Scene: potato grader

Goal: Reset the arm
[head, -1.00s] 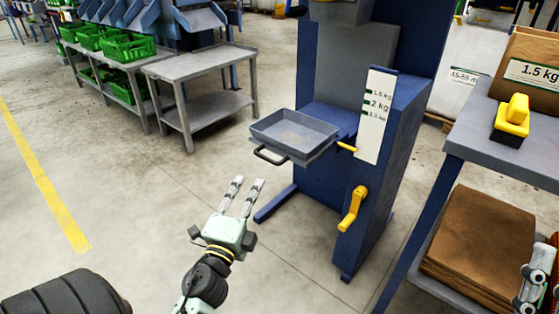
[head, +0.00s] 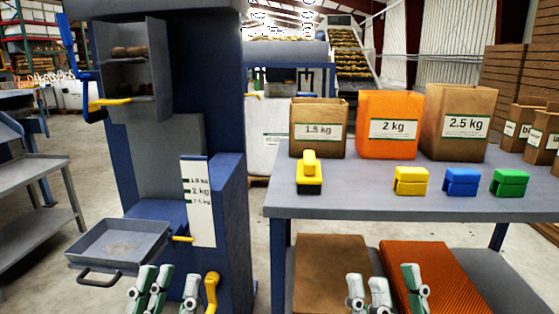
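My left gripper (head: 173,288) shows at the bottom edge of the head view, its fingers pointing up and apart with nothing between them. It appears in front of the weighing machine's grey tray (head: 118,242) and its lower yellow crank (head: 211,292). My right gripper (head: 396,288) is also at the bottom edge, in front of the table's lower shelf. Its fingers are apart and empty. The arms behind both grippers are out of the picture.
The blue machine (head: 222,80) stands at left. The grey table (head: 400,203) at right carries 1.5 kg (head: 318,130), 2 kg (head: 390,125) and 2.5 kg (head: 457,122) bags, a yellow-and-black tool (head: 309,175) and yellow (head: 410,181), blue (head: 461,182) and green (head: 510,183) blocks.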

